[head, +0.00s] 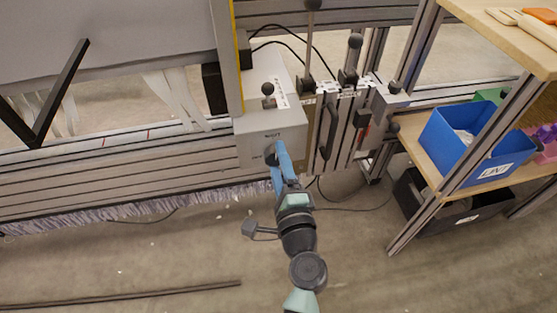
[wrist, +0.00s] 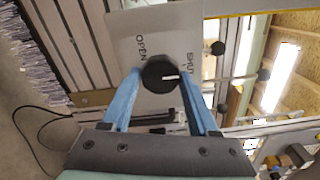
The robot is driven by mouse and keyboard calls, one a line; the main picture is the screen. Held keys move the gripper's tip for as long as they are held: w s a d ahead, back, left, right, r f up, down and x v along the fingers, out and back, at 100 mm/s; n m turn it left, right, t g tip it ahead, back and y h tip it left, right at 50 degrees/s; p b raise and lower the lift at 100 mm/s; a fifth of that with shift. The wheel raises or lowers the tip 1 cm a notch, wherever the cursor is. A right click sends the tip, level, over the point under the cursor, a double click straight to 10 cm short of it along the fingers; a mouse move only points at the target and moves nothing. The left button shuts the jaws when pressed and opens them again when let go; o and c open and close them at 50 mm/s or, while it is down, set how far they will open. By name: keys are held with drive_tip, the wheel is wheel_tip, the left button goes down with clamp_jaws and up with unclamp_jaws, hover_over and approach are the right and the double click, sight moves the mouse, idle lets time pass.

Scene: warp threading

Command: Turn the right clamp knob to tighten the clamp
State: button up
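The black round clamp knob (wrist: 160,74) sits on a light grey box (wrist: 140,35) in the wrist view, with a white pointer line and the words OPEN and SHUT printed beside it. The pointer points right in the picture, toward SHUT. My gripper (wrist: 160,76) has its two blue fingers on either side of the knob, tips level with it. I cannot tell whether they press on it or stand slightly apart. In the head view, my gripper (head: 279,151) is at the front of the grey box (head: 285,122), largely covering the knob.
Levers with black ball tops (head: 355,42) and a black handle (head: 329,132) stand right of the box. A blue bin (head: 463,140) rests on a wooden shelf at right. Purple fringe (head: 130,212) hangs along the beam at left. The floor in front is mostly clear.

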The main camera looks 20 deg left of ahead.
drive_tip(key=o, duration=0.3)
drive_tip(key=shift+o, duration=0.2)
drive_tip(key=p+v, duration=0.2)
drive_tip(key=v, duration=1.1)
drive_tip(key=w+d+r+n+t+h+p, duration=0.1)
drive_tip(key=w+r+n+p, duration=0.2)
drive_tip(key=r, duration=0.9)
drive_tip(key=w+r+n+t+p, duration=0.2)
drive_tip(key=w+r+n, duration=0.25)
drive_tip(key=r, duration=0.85)
drive_tip(key=w+d+r+n+t+h+p, duration=0.15)
drive_tip(key=r+n, duration=0.35)
drive_tip(key=r, duration=0.7)
drive_tip(key=s+d+r+t+h+p, duration=0.2)
drive_tip(key=s+r+t+h, duration=0.1)
drive_tip(key=r, duration=0.6)
drive_tip(key=s+d+r+n+t+h+p, duration=0.15)
drive_tip(key=s+r, duration=0.25)
drive_tip(key=r, duration=0.6)
drive_tip(key=s+d+r+t+h+p, duration=0.1)
drive_tip(key=s+d+r+t+h, duration=0.2)
drive_tip(key=r, duration=0.6)
wheel_tip(320, 180, up, 37)
drive_tip(key=p, duration=3.7)
drive_tip(key=shift+a+p, duration=0.35)
drive_tip(key=shift+a, duration=0.05)
